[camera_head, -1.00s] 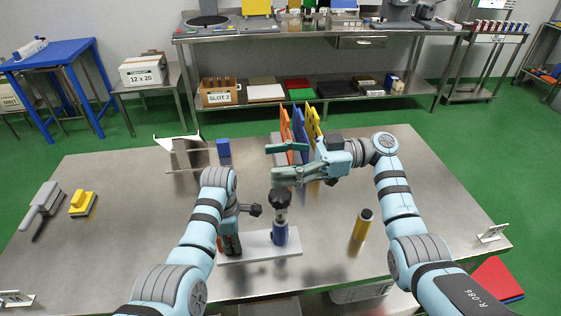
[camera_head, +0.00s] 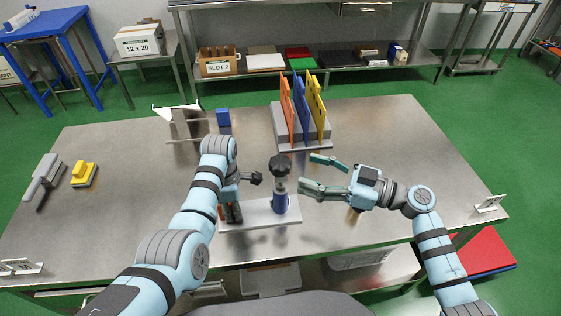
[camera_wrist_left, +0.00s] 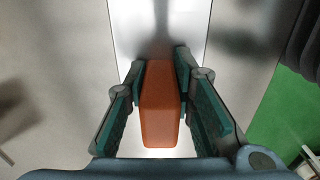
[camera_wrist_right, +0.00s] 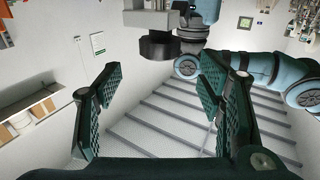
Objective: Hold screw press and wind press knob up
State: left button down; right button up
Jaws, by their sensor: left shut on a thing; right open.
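The screw press has a white base plate (camera_head: 262,217), a blue cylinder (camera_head: 280,204) and a black knob (camera_head: 280,163) on top. It stands upright at the front middle of the table. My left gripper (camera_head: 232,214) is shut on an orange block-like grip (camera_wrist_left: 161,105) at the left end of the press; in the head view my arm hides most of it. My right gripper (camera_head: 308,174) is open and empty, just right of the knob, its fingers pointing towards it. In the right wrist view a dark knob (camera_wrist_right: 158,45) shows ahead of the open fingers, apart from them.
A rack with orange, blue and yellow boards (camera_head: 318,105) stands behind the press.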

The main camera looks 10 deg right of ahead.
aim_at(280, 162)
jog(key=x, duration=0.8)
jog(key=shift+a, duration=0.15)
jog(key=shift+c, duration=0.6)
jog(key=c, duration=1)
jog(key=shift+c, duration=0.2)
jog(key=shift+f+n+g+y, duration=0.1)
jog(key=shift+n+g+y, duration=0.35)
jog(key=shift+g, duration=0.25)
jog(key=n+g, duration=0.2)
jog(key=g, duration=0.1)
jog(key=n+g+y, duration=0.1)
jog(key=n+g, duration=0.1)
jog(key=g, duration=0.1)
jog(key=shift+w, duration=0.2)
jog(key=shift+s+n+g, duration=0.15)
jog(key=shift+n+g, duration=0.5)
jog(key=shift+g, duration=0.35)
jog(key=shift+g+y, duration=0.25)
jog(key=shift+g, duration=0.05)
